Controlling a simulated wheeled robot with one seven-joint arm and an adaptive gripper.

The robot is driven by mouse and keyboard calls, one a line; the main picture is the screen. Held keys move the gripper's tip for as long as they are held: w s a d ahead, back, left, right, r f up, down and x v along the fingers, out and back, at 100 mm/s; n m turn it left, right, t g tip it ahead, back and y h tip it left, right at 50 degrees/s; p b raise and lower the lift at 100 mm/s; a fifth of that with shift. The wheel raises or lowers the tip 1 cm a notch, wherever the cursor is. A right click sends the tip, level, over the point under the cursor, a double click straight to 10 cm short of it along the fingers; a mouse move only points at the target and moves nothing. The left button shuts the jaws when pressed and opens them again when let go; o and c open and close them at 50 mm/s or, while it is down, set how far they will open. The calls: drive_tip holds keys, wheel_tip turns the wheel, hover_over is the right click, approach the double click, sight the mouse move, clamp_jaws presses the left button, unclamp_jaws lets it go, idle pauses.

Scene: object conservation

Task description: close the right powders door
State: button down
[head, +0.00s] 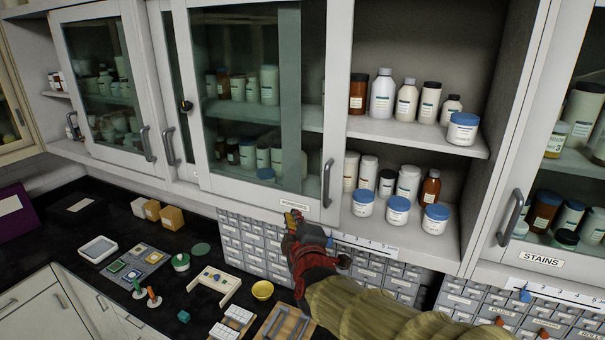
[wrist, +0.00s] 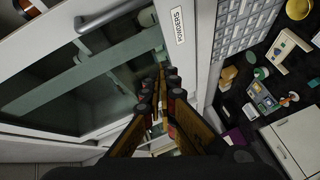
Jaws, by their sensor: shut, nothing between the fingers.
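The right powders door (head: 323,100) is a pale-framed glass door standing to the left of an uncovered part of the cabinet, so bottles on two shelves are exposed. Its curved grey handle (head: 327,183) is at the lower right of its frame, and the handle also shows in the wrist view (wrist: 118,18). A POWDERS label (head: 293,203) sits below the glass. My gripper (head: 295,219) is shut and empty, just below that label and left of and below the handle. In the wrist view my fingers (wrist: 168,78) point along the door's lower edge; I cannot tell whether they touch it.
Bottles (head: 407,100) and blue-lidded jars (head: 397,209) fill the exposed shelves. A STAINS cabinet (head: 541,259) stands at the right. Small drawers (head: 250,243) sit under the cabinet.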

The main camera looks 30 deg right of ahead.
wheel_tip(320, 180, up, 5)
drive_tip(key=d+n+t+h, duration=0.1)
drive_tip(key=d+n+h, duration=0.1)
drive_tip(key=n, duration=0.1)
drive_tip(key=w+d+p, duration=0.3)
drive_tip(key=w+d, duration=0.3)
drive_tip(key=d, duration=0.1)
drive_tip(key=shift+f, duration=0.15)
idle(0.4)
